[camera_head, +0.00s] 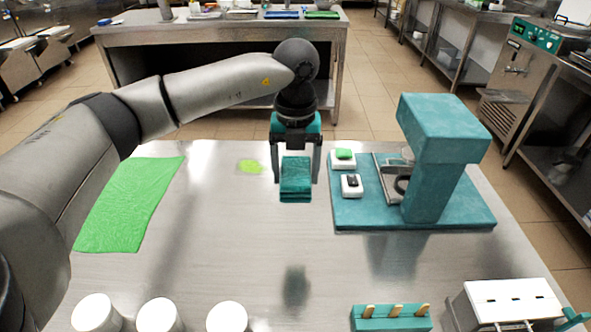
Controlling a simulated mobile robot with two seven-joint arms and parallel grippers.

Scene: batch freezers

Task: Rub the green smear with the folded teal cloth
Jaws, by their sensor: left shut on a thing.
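The folded teal cloth (296,181) is held between the fingers of my left gripper (296,176), which points down over the metal table (230,225). A dark reflection shows on the table below the cloth; the cloth looks held above the surface, though its exact height is hard to tell. The green smear (250,167) is a small bright patch on the table, just left of the gripper in the picture. The cloth is apart from the smear in the picture.
A flat green cloth (130,205) lies at the left. A teal machine (440,150) on a teal base stands at the right, with small white blocks on it. White cups (158,315), a teal holder (391,318) and a white-topped box (505,300) line the front edge. The table's middle is clear.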

